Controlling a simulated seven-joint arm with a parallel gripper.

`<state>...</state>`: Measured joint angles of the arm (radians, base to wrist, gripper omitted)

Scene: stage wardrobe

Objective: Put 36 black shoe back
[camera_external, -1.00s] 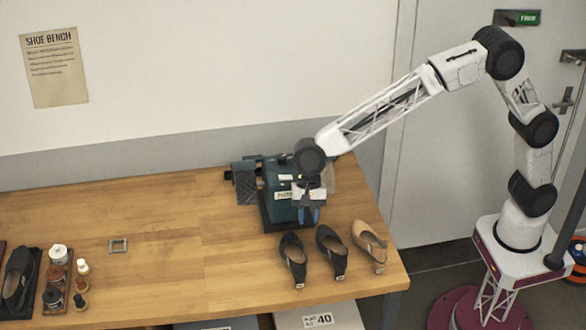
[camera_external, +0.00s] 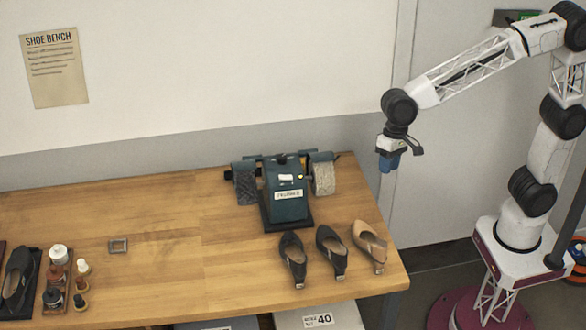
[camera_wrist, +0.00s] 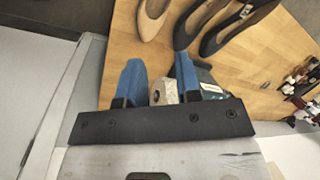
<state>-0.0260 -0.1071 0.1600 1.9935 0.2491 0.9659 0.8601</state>
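Two black heeled shoes, the left one (camera_external: 291,250) and the middle one (camera_external: 331,248), stand near the bench's right front edge. They also show in the wrist view, one in the middle (camera_wrist: 190,25) and one to its right (camera_wrist: 232,33). Small tags on their heels are too small to read. Another black shoe (camera_external: 17,280) lies on a dark tray at the far left. My gripper (camera_external: 389,165) hangs in the air beyond the bench's right end, away from all the shoes. In the wrist view its blue fingers (camera_wrist: 160,75) are apart with nothing held between them.
A beige shoe (camera_external: 370,245) stands right of the black pair. A green grinding machine (camera_external: 287,203) is behind them. A box labelled 40 (camera_external: 345,316) sits below the front edge. The bench middle is clear.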

